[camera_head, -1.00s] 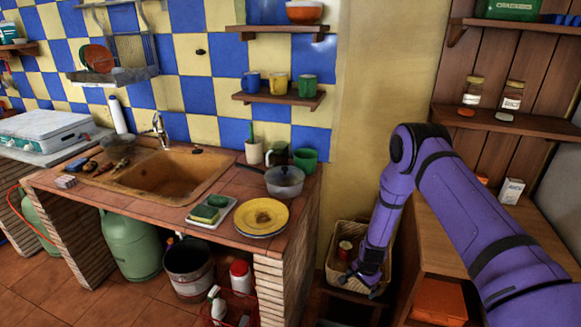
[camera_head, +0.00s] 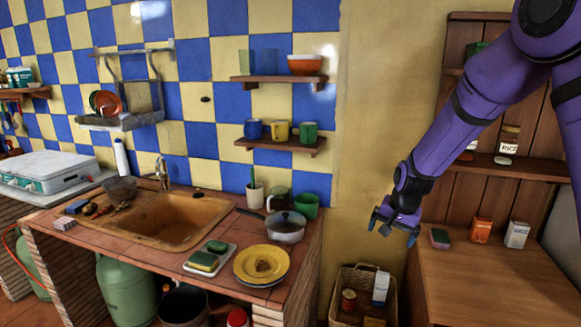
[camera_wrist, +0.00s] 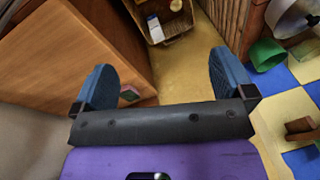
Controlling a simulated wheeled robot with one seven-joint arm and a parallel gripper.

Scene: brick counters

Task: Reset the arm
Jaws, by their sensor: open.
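My gripper (camera_head: 396,226) is in the right half of the head view, at the end of my purple arm. It hangs in the air in front of the yellow wall, left of the wooden cabinet top and above the wicker basket. In the wrist view my gripper (camera_wrist: 160,85) shows two blue fingers spread wide apart with nothing between them. It is open and empty.
A wooden cabinet (camera_head: 490,285) with small boxes on top stands at right, under a shelf (camera_head: 512,168) with jars. A wicker basket (camera_head: 345,305) sits below. The brick sink counter (camera_head: 130,245) holds a pan (camera_head: 286,228) and a yellow plate (camera_head: 262,265).

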